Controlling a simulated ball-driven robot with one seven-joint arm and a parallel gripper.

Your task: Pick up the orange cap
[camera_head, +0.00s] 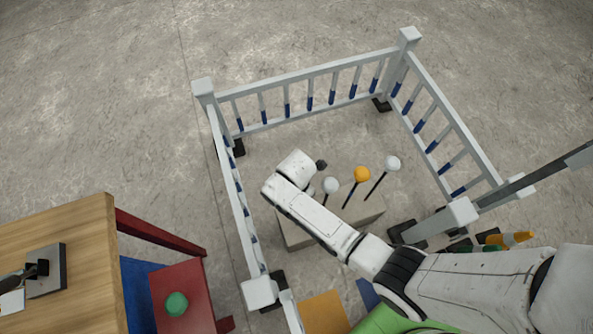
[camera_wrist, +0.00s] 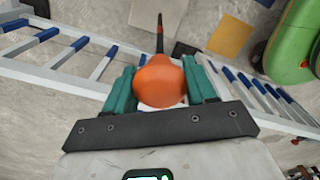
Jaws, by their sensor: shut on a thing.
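The orange cap (camera_wrist: 165,85) is a rounded orange piece seen close in the wrist view. My gripper (camera_wrist: 160,78) is shut on it, with one green finger on each side. A thin dark rod (camera_wrist: 160,35) shows just beyond the cap, over the pale block; I cannot tell whether the cap still sits on it. In the head view my wrist hangs over the left part of the beige block (camera_head: 300,236), and my fingers and the held cap are hidden. A yellow-orange ball (camera_head: 362,175) stands on a rod there, apart from my arm.
White balls on rods (camera_head: 331,185) and (camera_head: 392,163) flank the yellow-orange one. A white railing (camera_head: 310,75) with blue-marked bars encloses the block. A red chair (camera_head: 190,275) with a green ball (camera_head: 176,303) and a wooden table (camera_head: 70,235) stand left. Orange-tipped cones (camera_head: 510,239) lie right.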

